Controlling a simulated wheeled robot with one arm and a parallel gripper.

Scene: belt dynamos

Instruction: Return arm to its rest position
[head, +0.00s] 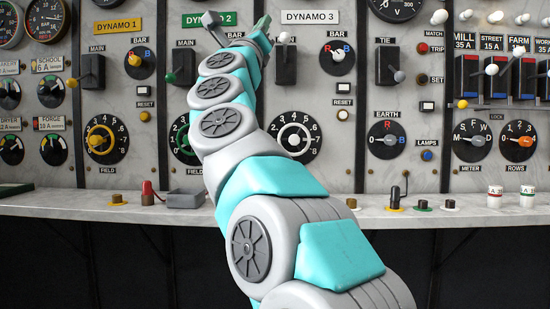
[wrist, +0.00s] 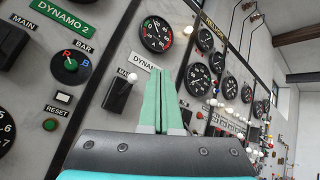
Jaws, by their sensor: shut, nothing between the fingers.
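My arm reaches up from the bottom of the head view toward the panel, with my gripper (head: 262,24) at its top, in front of the panel between the Dynamo 2 label (head: 211,19) and the Dynamo 3 label (head: 310,17). In the wrist view my gripper (wrist: 158,75) shows as two pale green fingers pressed together, with nothing between them. The fingers lie in front of the panel beside the Dynamo 3 main switch (wrist: 122,92). My arm hides part of the Dynamo 2 section in the head view.
The grey panel (head: 360,180) carries switches, dials and gauges close behind my arm. A narrow ledge (head: 80,206) runs below it, holding a red-handled plug (head: 148,193), a grey box (head: 185,199), a black lever (head: 394,195) and two fuses (head: 495,196). Dark open space lies below the ledge.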

